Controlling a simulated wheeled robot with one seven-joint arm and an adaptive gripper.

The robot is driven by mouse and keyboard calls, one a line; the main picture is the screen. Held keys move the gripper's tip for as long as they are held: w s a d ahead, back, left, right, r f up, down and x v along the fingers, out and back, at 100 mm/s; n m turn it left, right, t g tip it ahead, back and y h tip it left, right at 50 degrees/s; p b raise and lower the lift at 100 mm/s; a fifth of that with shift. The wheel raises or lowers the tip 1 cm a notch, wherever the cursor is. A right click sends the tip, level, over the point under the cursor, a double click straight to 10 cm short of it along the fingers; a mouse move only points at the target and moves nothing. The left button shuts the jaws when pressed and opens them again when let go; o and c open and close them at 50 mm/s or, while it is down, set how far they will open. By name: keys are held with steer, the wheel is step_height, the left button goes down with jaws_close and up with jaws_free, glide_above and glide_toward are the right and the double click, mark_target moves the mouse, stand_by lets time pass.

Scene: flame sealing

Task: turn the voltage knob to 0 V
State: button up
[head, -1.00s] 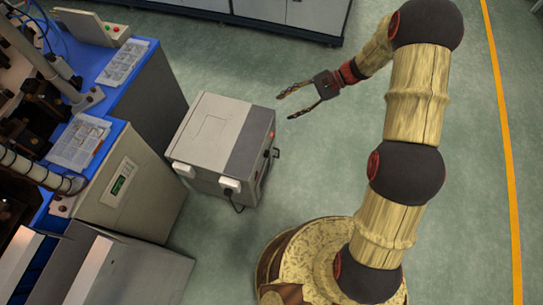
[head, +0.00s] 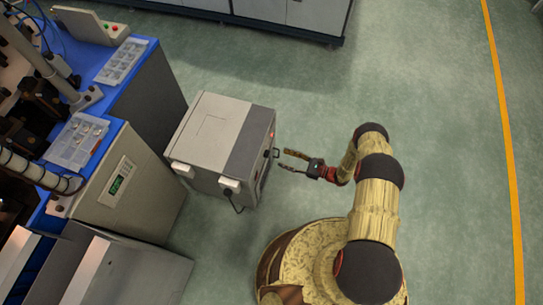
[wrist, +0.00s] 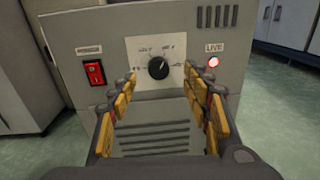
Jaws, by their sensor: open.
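The voltage knob (wrist: 158,68) is a round black dial on a pale plate on the front of a grey power unit (wrist: 200,40). Its white pointer mark seems to point up and to the right; the printed labels are too small to read surely. My gripper (wrist: 160,95) is open and empty, with its fingers spread below and to either side of the knob, apart from it. In the head view, the power unit (head: 208,135) stands on the floor, and my gripper (head: 282,161) is just right of its front face. The knob cannot be made out there.
A red rocker switch (wrist: 94,72) is left of the knob, and a lit red LIVE lamp (wrist: 213,62) is right of it. A blue-topped workbench (head: 150,60) stands left. The floor right of my arm is clear.

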mark_target(267, 154)
steer(key=f+b+x, duration=0.1)
steer(key=b+x, duration=0.1)
steer(key=x, duration=0.5)
steer(key=shift+s+a+m, duration=0.2)
steer(key=shift+a+m, duration=0.1)
steer(key=shift+a, duration=0.05)
steer(key=shift+f, duration=0.1)
steer(key=shift+c, duration=0.8)
steer(key=c, duration=1)
